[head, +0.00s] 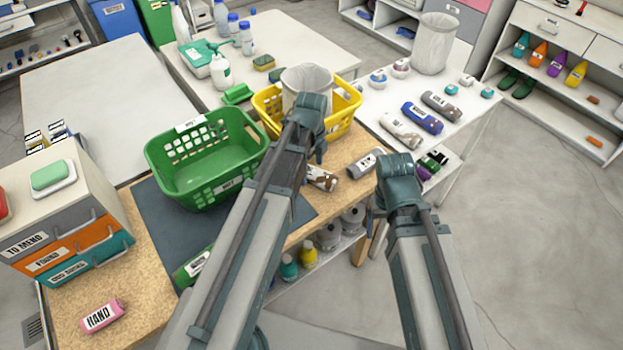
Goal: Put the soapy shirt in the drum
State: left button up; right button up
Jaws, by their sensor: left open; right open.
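I cannot tell which item is the soapy shirt; several rolled cloths with labels lie about. A blue roll (421,118), a grey-brown roll (441,105) and a pale roll (401,131) lie on the white table at right. A brown-patterned roll (322,179) and a grey roll (363,163) lie on the wooden counter. No clearly marked drum shows. My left gripper (319,148), at the arm's teal end, is open before the yellow basket. My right gripper (381,203), at the other teal end, is open near the counter's right edge. Their fingers are mostly hidden.
A green basket (200,185) stands on a dark mat. A yellow basket (347,104) holds a pale bin (307,78). Another pale bin (433,45) stands at the back right. Drawers (72,246) and a pink HAND item (103,316) are at left. The right floor is clear.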

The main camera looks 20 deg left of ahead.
pick_arm(q)
jog(key=shift+f, duration=0.7)
jog(key=shift+r, duration=0.1)
pick_arm(e)
jog(key=shift+f, duration=0.6)
pick_arm(q)
grip_shut()
jog(key=shift+r, duration=0.1)
pick_arm(e)
jog(key=shift+r, duration=0.1)
